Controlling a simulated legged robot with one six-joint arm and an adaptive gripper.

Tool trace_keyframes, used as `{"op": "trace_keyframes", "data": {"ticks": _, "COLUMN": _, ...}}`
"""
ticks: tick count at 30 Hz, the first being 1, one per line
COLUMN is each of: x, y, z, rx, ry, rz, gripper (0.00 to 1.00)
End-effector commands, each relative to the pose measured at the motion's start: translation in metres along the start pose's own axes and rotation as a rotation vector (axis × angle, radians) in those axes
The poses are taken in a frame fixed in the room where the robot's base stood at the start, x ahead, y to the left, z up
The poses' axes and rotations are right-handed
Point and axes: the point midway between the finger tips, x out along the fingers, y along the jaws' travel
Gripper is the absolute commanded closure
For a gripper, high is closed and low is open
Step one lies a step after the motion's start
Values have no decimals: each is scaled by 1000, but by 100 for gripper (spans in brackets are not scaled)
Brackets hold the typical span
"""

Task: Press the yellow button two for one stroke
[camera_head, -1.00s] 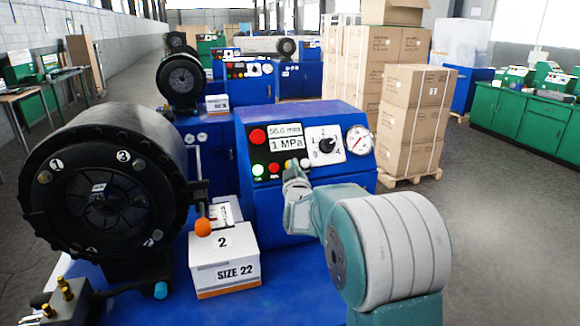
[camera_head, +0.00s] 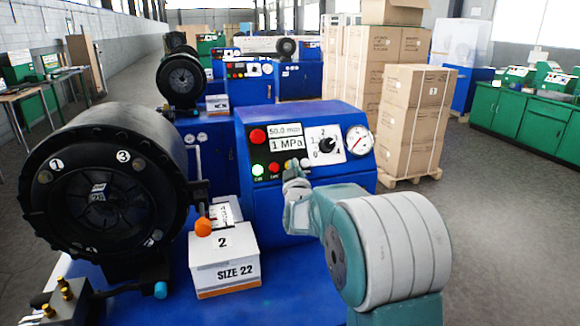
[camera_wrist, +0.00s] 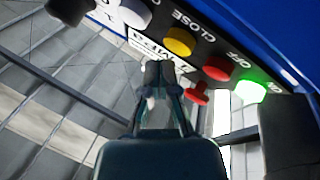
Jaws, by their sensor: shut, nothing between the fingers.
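The yellow button (camera_wrist: 180,42) sits on the black strip of the blue machine, under the word CLOSE, between a white button (camera_wrist: 134,12) and a red button (camera_wrist: 218,68). My gripper (camera_wrist: 163,74) is shut and empty, with its tip just below the yellow button in the wrist view. I cannot tell whether the tip touches it. In the head view my gripper (camera_head: 291,170) is in front of the button row and hides the yellow button. The machine's panel (camera_head: 288,119) reads 50.0 mm and 1 MPa. A box (camera_head: 223,262) marked 2 stands before it.
A lit green button (camera_wrist: 249,92) is beside the red one. A small red knob (camera_wrist: 198,94) is close to my gripper's right side. A big black crimper head (camera_head: 105,195) stands at left. Stacked cartons (camera_head: 414,120) stand behind at right, with open floor beyond.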

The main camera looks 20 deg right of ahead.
Motion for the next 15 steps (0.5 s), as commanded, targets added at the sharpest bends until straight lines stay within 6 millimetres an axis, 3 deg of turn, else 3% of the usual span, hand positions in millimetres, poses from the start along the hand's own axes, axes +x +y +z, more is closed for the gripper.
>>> {"op": "trace_keyframes", "data": {"ticks": 15, "x": 5, "y": -3, "z": 4, "rx": 0, "ry": -1, "rz": 0, "gripper": 100}}
